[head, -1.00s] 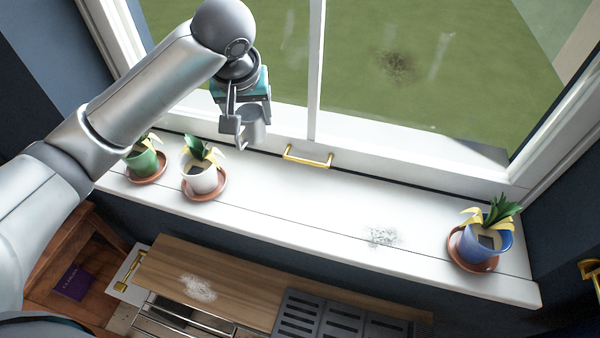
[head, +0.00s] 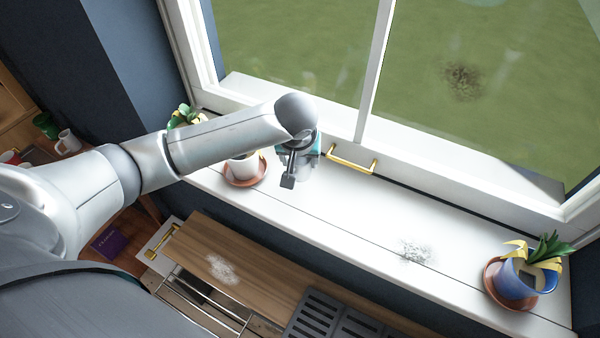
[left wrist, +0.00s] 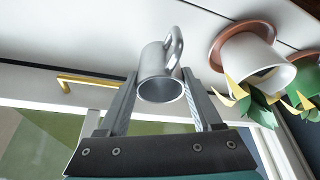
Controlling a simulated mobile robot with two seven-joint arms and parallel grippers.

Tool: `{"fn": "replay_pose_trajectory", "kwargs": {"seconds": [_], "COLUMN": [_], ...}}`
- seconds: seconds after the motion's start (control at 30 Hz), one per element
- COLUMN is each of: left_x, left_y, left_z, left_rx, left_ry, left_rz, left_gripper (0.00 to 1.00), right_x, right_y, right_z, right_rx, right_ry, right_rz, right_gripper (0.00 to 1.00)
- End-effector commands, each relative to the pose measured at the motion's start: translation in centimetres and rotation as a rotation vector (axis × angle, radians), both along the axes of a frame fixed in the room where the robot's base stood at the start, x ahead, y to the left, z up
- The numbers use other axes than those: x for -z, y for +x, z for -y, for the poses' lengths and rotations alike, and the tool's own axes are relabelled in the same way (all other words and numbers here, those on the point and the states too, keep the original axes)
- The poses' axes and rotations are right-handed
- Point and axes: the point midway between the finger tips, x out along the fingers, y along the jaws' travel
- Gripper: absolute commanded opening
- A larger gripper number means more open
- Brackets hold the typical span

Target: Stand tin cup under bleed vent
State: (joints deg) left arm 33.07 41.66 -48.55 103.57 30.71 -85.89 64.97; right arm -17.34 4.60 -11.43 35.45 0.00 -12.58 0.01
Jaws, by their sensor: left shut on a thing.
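My left gripper (head: 290,182) is over the white window sill, just right of a white plant pot. In the left wrist view its two fingers (left wrist: 160,92) are shut on the grey tin cup (left wrist: 158,88), one on each side. In the head view the cup is largely hidden by the gripper. I cannot make out the bleed vent for certain; a brass fitting (head: 164,239) sits on a pale panel at the left end of the wooden shelf. My right gripper is not in view.
A brass window handle (head: 352,160) is close right of the gripper. Below are the wooden shelf (head: 260,265) and a dark slotted grille (head: 318,315).

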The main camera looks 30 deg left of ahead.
Motion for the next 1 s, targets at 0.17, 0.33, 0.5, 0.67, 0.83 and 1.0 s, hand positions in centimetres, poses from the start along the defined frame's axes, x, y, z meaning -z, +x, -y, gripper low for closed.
{"fn": "replay_pose_trajectory", "kwargs": {"seconds": [0.17, 0.33, 0.5, 0.67, 0.83, 1.0], "left_x": [2.7, 4.3, 4.3, 4.5, 4.6, 4.6], "left_y": [-0.1, -0.1, 0.0, -0.1, -0.1, -0.1], "left_z": [0.0, 0.1, 0.1, 0.0, 0.0, 0.0], "left_rx": [-0.001, 0.001, 0.001, 0.001, 0.001, 0.001], "left_ry": [0.000, 0.000, -0.001, 0.000, 0.000, 0.000], "left_rz": [-0.004, -0.002, -0.001, -0.002, -0.002, -0.001], "left_gripper": [0.11, 0.11, 0.11, 0.11, 0.79, 0.96], "right_x": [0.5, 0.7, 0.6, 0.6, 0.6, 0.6], "right_y": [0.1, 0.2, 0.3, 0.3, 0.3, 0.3], "right_z": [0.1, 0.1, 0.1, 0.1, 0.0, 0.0], "right_rx": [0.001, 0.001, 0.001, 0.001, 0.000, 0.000], "right_ry": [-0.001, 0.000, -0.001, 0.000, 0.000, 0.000], "right_rz": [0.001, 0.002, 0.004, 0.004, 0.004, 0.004], "right_gripper": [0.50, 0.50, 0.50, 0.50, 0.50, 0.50]}}
